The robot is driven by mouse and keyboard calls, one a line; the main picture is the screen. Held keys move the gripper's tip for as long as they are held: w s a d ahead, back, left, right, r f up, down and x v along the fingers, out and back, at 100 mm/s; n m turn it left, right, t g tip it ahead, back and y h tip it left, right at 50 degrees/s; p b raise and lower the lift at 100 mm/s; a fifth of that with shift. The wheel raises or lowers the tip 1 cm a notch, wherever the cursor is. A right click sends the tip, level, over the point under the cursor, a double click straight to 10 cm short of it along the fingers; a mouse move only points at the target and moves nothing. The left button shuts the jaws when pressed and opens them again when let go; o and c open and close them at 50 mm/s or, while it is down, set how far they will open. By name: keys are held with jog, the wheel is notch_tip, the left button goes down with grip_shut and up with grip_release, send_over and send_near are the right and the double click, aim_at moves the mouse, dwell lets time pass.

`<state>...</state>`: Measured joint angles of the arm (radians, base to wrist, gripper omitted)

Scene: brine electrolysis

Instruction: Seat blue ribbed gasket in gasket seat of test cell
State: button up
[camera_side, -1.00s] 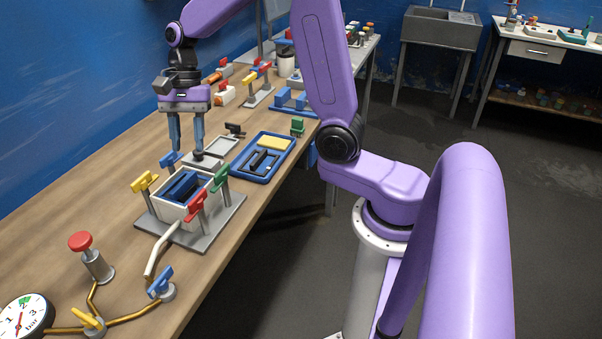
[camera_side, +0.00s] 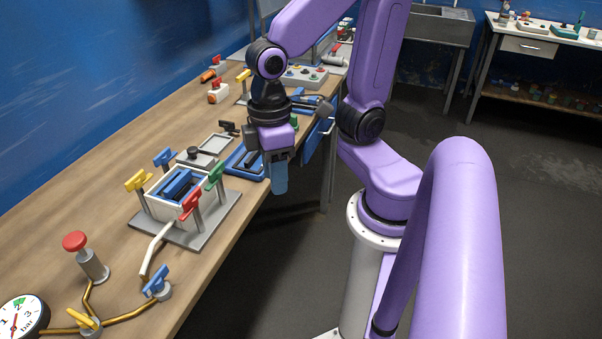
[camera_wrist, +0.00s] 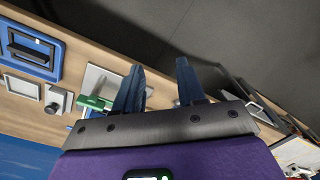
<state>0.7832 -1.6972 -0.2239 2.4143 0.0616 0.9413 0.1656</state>
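The test cell (camera_side: 168,206) is a white box on a grey base plate, with yellow, blue, red and green levers around it. Blue bars with dark gaps (camera_side: 178,185) show inside it; I cannot tell whether they include a gasket. In the wrist view the cell is mostly hidden, with its green lever (camera_wrist: 95,103) showing. A blue tray (camera_side: 233,166) behind the cell also shows in the wrist view (camera_wrist: 56,62), holding a dark framed part (camera_wrist: 30,48). I cannot clearly identify the blue ribbed gasket. My gripper (camera_side: 280,190) is open and empty beyond the table's right edge; its blue fingers (camera_wrist: 158,88) are apart.
A grey plate (camera_side: 215,143) and a black knob (camera_side: 193,152) sit behind the cell. A red button (camera_side: 75,241), pipes with valves and a pressure gauge (camera_side: 22,317) stand in front. Open floor lies right of the table.

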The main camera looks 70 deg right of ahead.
jog(key=s+n, duration=0.1)
jog(key=s+d+n, duration=0.1)
jog(key=s+n, duration=0.2)
jog(key=shift+s+d+f+t, duration=0.25)
jog(key=shift+f+t, duration=0.05)
